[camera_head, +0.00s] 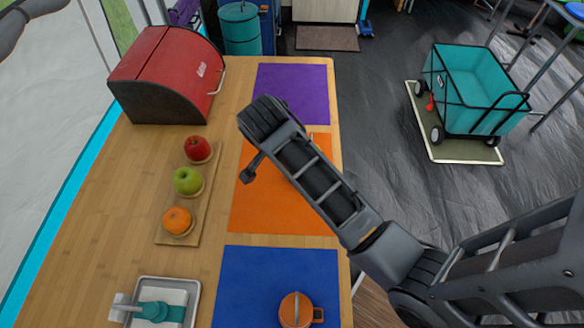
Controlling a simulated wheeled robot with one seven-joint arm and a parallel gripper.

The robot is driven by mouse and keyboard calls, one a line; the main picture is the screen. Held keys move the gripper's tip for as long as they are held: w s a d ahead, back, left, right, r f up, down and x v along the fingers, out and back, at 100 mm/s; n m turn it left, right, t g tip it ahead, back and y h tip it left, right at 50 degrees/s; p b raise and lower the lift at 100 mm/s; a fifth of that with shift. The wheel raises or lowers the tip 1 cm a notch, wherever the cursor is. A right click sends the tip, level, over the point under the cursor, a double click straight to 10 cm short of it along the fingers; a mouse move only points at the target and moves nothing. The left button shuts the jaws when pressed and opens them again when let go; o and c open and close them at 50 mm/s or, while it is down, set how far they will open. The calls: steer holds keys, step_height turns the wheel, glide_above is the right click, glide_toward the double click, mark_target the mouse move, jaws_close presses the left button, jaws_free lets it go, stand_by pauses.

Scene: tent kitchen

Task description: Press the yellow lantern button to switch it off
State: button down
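No yellow lantern or lantern button can be made out in the head view. My arm reaches in from the lower right over the table. Its end bends down above the orange mat (265,210), and what looks like the tip of my gripper (248,172) hangs over the mat's left edge. The gripper is mostly hidden behind the wrist, so whether it is open or shut does not show. I see nothing held in it.
The wooden table (100,215) bears a red bread box (165,65), a board with a red apple (198,149), green apple (187,181) and orange (177,220), a metal tray (193,290), and an orange lidded pot (296,311) on a blue mat (245,275). A teal cart (475,90) stands right.

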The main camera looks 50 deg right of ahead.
steer(key=shift+f+b, duration=0.35)
steer(key=shift+f, duration=0.45)
stand_by(0.9)
steer(key=shift+r, duration=0.1)
step_height(320, 180, up, 7)
steer(key=p, duration=0.6)
steer(key=shift+p, duration=0.4)
stand_by(0.5)
